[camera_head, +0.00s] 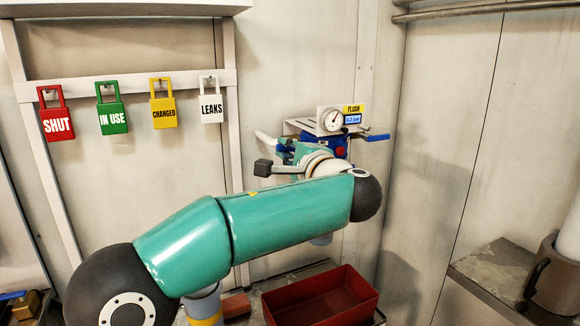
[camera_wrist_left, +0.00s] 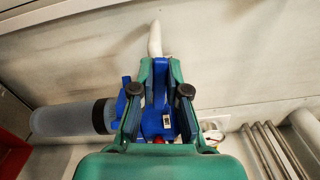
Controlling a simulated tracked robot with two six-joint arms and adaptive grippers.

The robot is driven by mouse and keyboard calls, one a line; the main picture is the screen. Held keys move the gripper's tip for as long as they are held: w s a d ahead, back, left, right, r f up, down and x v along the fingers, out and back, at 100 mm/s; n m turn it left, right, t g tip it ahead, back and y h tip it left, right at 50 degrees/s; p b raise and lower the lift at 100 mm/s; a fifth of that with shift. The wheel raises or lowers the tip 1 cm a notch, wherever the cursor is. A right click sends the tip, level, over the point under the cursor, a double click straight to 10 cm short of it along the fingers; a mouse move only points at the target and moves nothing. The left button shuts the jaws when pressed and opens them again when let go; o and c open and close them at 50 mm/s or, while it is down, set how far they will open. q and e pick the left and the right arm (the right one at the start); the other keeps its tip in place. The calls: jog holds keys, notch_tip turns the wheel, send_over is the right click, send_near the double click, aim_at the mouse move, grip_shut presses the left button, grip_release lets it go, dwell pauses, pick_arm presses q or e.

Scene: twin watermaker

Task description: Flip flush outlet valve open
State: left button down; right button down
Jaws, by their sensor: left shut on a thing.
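The flush unit has a round gauge (camera_head: 333,120), a yellow FLUSH label (camera_head: 353,109) and a small blue display. A blue lever (camera_head: 376,137) sticks out on its right side, roughly level. My left gripper (camera_head: 297,151) is at the unit's left, partly hidden by its own wrist. In the left wrist view, its green fingers (camera_wrist_left: 160,98) are shut on a blue valve part (camera_wrist_left: 158,122). I cannot tell whether this part joins the lever. A white pipe end (camera_wrist_left: 155,38) shows beyond the fingertips. My right gripper is not in view.
A red bin (camera_head: 320,298) stands on the bench below my left arm. Tags reading SHUT (camera_head: 57,125), IN USE, CHANGED and LEAKS hang on the rack at left. A translucent cylinder (camera_wrist_left: 68,120) lies close beside the gripper. Metal pipes (camera_head: 450,10) run along the upper right wall.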

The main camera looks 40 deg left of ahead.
pick_arm(q)
jog(key=shift+f+n+b, duration=0.7)
jog(key=shift+n+b, duration=0.5)
jog(key=shift+b, duration=0.05)
jog(key=c, duration=1.4)
grip_release()
jog(key=shift+s, duration=0.1)
jog(key=shift+c, duration=0.2)
jog(key=shift+r, duration=0.1)
jog(key=v, duration=1.2)
